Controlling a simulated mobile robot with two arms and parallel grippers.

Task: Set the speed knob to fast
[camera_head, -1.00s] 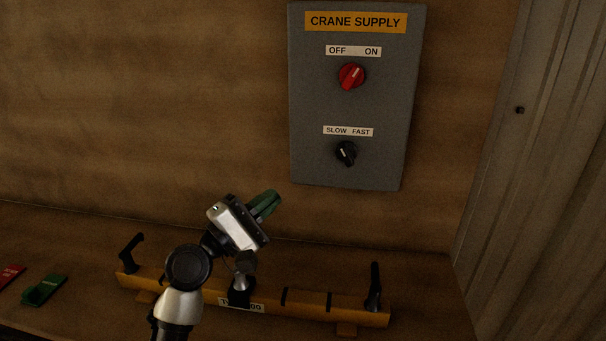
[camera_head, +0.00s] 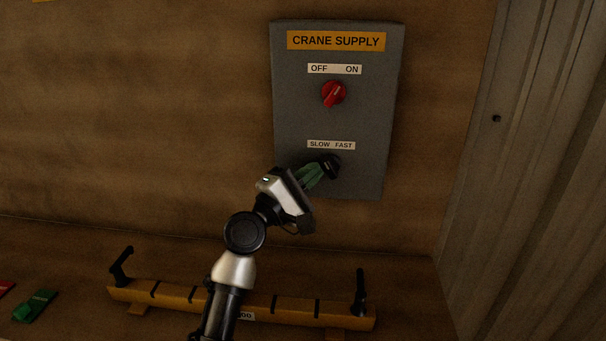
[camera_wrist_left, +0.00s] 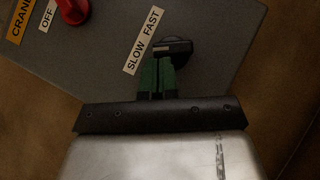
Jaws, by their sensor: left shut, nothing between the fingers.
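The black speed knob (camera_head: 331,164) is on the grey panel under the SLOW FAST label (camera_head: 331,145). It also shows in the left wrist view (camera_wrist_left: 180,47), where its white mark seems turned toward the SLOW side. My left gripper (camera_head: 321,168) has green fingers, shut with nothing between them. Its fingertips (camera_wrist_left: 158,62) are at the side of the knob's bar and partly cover the knob in the head view. I cannot tell whether they touch it. My right gripper is not in view.
A red OFF/ON knob (camera_head: 334,94) sits higher on the CRANE SUPPLY panel (camera_head: 291,110). Below, a yellow bar (camera_head: 285,308) with upright black handles lies on the bench. A green tag (camera_head: 36,306) is at the left. Corrugated metal (camera_head: 540,170) stands at the right.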

